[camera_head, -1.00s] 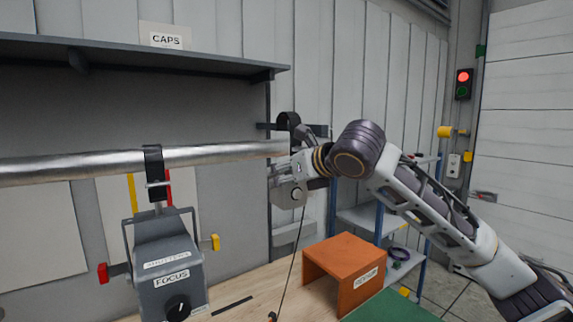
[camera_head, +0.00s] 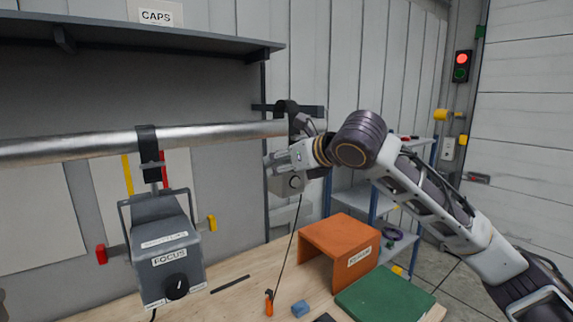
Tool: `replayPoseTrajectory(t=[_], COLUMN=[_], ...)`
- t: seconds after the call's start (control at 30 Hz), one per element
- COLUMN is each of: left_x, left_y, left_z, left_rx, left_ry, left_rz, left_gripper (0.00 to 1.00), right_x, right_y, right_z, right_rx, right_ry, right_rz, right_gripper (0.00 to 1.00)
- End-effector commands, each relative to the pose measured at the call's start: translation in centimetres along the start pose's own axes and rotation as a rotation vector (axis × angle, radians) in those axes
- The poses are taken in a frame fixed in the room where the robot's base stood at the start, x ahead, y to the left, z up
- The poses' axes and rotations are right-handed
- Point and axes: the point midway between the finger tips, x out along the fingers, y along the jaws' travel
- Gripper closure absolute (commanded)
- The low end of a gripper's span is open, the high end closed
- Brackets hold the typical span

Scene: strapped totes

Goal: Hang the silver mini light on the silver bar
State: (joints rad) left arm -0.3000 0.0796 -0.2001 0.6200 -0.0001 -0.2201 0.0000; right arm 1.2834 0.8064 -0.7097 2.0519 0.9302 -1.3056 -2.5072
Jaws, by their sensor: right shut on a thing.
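The silver bar (camera_head: 215,134) runs across from the left edge and ends near the middle of the view. The silver mini light (camera_head: 292,182), a small grey body with a cable hanging down, is at the bar's right end. Its black hook (camera_head: 284,107) shows at the height of the bar end; whether it is around the bar or beside it, I cannot tell. My right gripper (camera_head: 303,128) is shut on the mini light from the right, and its fingers are partly hidden by my wrist. My left gripper is not in view.
A grey FOCUS light (camera_head: 166,255) hangs on the bar to the left by a black clamp. A CAPS shelf (camera_head: 150,33) is above. The bench below holds an orange stand (camera_head: 340,236), a green mat (camera_head: 385,298) and a blue block (camera_head: 300,308).

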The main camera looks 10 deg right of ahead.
Motion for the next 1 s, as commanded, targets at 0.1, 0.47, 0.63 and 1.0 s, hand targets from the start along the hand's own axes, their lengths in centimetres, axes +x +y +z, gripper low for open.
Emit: replayPoseTrajectory(t=[0.1, 0.47, 0.63, 1.0], left_x=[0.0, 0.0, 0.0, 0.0], left_y=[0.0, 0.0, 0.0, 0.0], left_z=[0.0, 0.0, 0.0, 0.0], left_rx=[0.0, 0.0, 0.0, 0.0], left_ry=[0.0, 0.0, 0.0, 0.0], left_rz=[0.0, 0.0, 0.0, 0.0], left_gripper=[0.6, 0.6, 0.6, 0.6], right_x=[0.1, 1.2, 1.9, 3.3], right_y=[0.0, 0.0, 0.0, 0.0], right_z=[0.4, 0.9, 1.2, 1.8], right_rx=[0.0, 0.0, 0.0, 0.0], right_ry=[-0.007, -0.008, -0.007, -0.007], right_rz=[0.0, 0.0, 0.0, 0.001], right_gripper=[0.96, 0.96, 0.96, 0.96])
